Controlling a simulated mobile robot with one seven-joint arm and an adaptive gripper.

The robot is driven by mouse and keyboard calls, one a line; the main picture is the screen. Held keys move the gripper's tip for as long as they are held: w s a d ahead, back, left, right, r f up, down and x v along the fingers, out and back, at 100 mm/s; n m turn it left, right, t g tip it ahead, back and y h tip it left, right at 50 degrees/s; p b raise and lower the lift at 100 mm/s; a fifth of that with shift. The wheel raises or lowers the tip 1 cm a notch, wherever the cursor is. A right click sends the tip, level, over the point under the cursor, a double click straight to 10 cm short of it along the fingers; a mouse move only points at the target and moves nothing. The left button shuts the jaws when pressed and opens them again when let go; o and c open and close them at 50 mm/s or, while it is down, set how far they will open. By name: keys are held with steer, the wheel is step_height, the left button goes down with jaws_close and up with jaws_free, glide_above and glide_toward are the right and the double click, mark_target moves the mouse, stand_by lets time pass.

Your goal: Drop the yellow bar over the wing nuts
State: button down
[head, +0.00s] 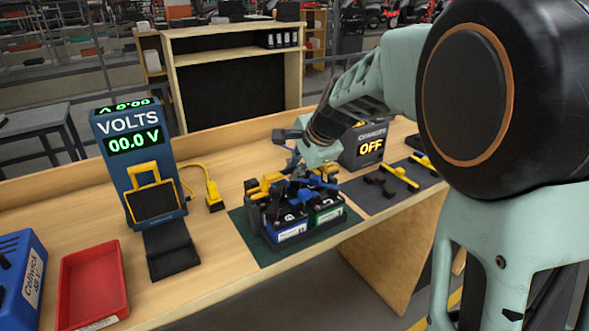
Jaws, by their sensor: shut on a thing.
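My gripper (298,168) points down over the battery tray (257,219). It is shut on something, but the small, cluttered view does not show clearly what. Yellow parts (265,186) show on top of the tray to the left of my fingers, with more yellow to the right; I cannot tell whether they are one bar. In the tray stand a battery with a blue front (291,230) and one with a green front (328,212). Two yellow bars (400,178) (423,162) lie on the grey mat to the right. Small black pieces (378,184) lie beside them, possibly wing nuts.
The tray stands on a dark green mat (263,249). A volt meter (140,160), a yellow clamp (213,194), a red bin (93,285) and a blue box (22,285) are to the left.

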steer(key=shift+f+b, duration=1.1)
steer(key=shift+f, duration=0.4)
steer(key=c, duration=1.9)
jaws_free()
steer(key=shift+c, duration=0.2)
steer(key=shift+f, duration=0.1)
steer(key=v, duration=1.2)
